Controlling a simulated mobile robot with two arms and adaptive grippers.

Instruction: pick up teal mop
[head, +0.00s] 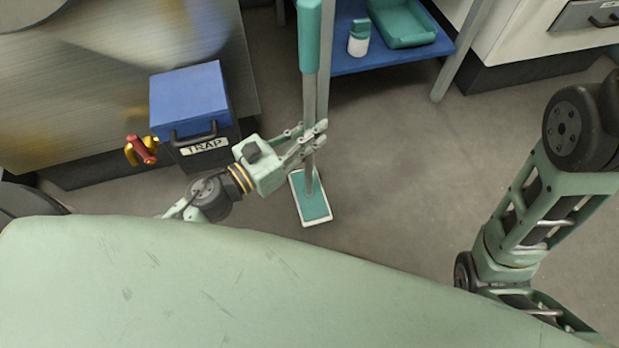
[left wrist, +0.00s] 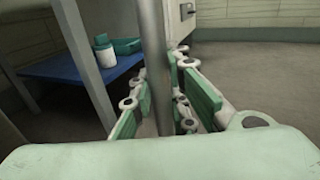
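The teal mop (head: 309,101) stands close to upright, with a teal grip at the top and a grey pole. Its flat teal head with a white rim rests on the floor. My left gripper (head: 311,138) has its fingers on both sides of the lower pole, and looks shut on it. In the left wrist view the pole (left wrist: 153,45) runs between the finger pads (left wrist: 160,85), which lie close against it. The mop's top end is cut off by the head view's edge. My right gripper is out of view; only part of the right arm shows at the right.
A blue-lidded trap box (head: 188,101) stands left of the gripper, beside a red and yellow object (head: 141,150). A blue shelf (head: 385,57) behind the mop holds a teal tray (head: 402,22) and a white bottle (head: 358,44). The floor right of the mop is clear.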

